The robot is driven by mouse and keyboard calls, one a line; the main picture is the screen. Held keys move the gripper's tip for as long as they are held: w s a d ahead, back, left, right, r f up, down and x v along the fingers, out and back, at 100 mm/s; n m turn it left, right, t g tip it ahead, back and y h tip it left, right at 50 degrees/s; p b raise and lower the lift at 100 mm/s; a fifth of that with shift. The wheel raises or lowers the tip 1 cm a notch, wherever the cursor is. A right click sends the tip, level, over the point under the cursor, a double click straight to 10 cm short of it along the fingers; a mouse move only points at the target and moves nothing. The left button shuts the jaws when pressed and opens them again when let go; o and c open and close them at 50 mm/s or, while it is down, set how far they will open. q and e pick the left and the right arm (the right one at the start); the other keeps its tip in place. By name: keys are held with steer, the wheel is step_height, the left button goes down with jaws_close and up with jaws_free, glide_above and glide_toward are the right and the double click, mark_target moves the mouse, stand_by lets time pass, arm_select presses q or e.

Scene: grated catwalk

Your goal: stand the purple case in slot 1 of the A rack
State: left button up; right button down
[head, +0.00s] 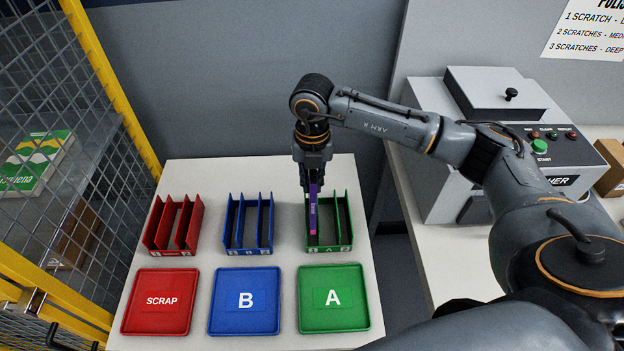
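The purple case (313,212) is upright, seen nearly edge-on, at the left slot of the green A rack (343,248). My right gripper (312,190) points down from above and is shut on the case's upper part. The case's lower end overlaps the rack's left slot. I cannot tell whether it rests on the rack's floor or hangs just above it. The rack's right slot looks empty. The slot marks on the rack's front are too small to read surely. My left gripper is out of view.
A blue rack (247,250) and a red rack (172,250) stand to the left. Red SCRAP (160,327), blue B (245,328) and green A (334,325) trays lie in front. A yellow-framed mesh fence (110,85) borders the left. A grey machine (490,150) stands at right.

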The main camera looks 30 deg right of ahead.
steer(key=shift+f+b, duration=2.85)
steer(key=shift+f, duration=0.8)
steer(key=c, duration=1.3)
jaws_free()
steer(key=shift+o, duration=0.2)
steer(key=o, duration=0.4)
steer(key=shift+c, duration=0.2)
